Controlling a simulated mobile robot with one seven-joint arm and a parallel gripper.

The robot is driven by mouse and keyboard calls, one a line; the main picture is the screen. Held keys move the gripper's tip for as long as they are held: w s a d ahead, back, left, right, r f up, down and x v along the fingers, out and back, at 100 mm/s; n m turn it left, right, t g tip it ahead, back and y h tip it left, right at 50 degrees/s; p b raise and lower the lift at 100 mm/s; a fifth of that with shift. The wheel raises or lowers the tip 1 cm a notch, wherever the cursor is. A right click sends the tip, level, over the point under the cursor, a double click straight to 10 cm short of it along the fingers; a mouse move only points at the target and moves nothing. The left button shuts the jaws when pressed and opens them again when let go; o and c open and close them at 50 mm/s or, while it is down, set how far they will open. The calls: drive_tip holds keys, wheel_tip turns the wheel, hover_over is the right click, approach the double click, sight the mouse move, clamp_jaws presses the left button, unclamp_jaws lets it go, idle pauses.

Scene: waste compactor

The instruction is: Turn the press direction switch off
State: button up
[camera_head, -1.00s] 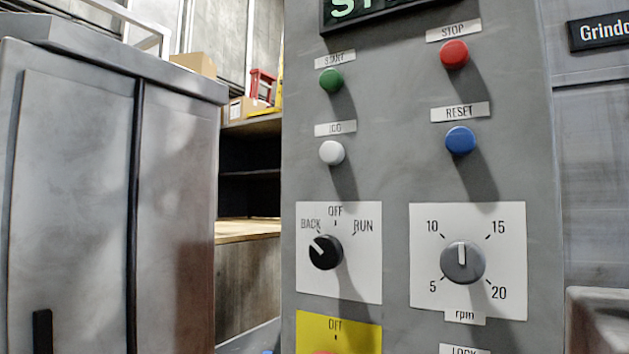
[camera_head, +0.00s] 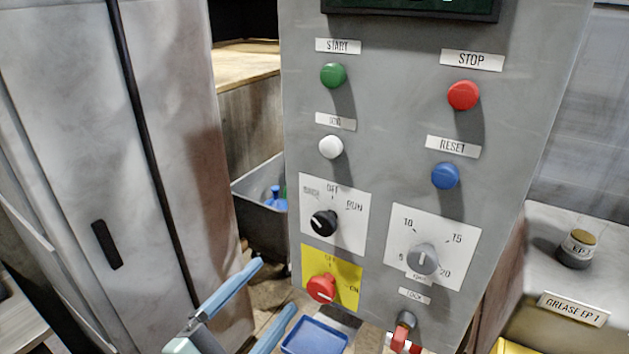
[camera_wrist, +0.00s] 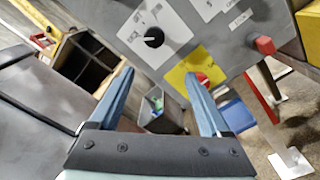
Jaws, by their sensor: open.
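The press direction switch (camera_head: 323,222) is a black rotary knob on a white plate marked BACK, OFF and RUN. It sits on the grey control panel (camera_head: 400,120), and its pointer is turned toward BACK, up and left. The wrist view also shows the black knob (camera_wrist: 154,37), above and ahead of the fingertips. My gripper (camera_head: 276,288) is open and empty, with two blue fingers, at the lower left of the panel and below the knob. In the wrist view my gripper (camera_wrist: 158,72) has its right finger near the yellow plate; contact cannot be told.
A red knob (camera_head: 321,288) on a yellow plate sits just below the switch. An rpm dial (camera_head: 423,259) is to its right, and a red lock (camera_head: 404,338) is lower right. A grey cabinet (camera_head: 70,150) stands left. A blue tray (camera_head: 314,337) lies below.

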sight(321, 227)
drive_tip(key=shift+n+h, duration=0.3)
drive_tip(key=shift+n, duration=0.5)
drive_tip(key=p+x, duration=0.1)
drive_tip(key=x, duration=0.3)
drive_tip(key=r+p+x, duration=0.1)
drive_tip(key=p+x, duration=0.1)
drive_tip(key=x, duration=0.2)
drive_tip(key=r+p+x, duration=0.1)
drive_tip(key=p+x, duration=0.1)
drive_tip(key=x, duration=0.1)
drive_tip(key=shift+w+d, duration=0.2)
drive_tip(key=shift+d, duration=0.2)
clamp_jaws()
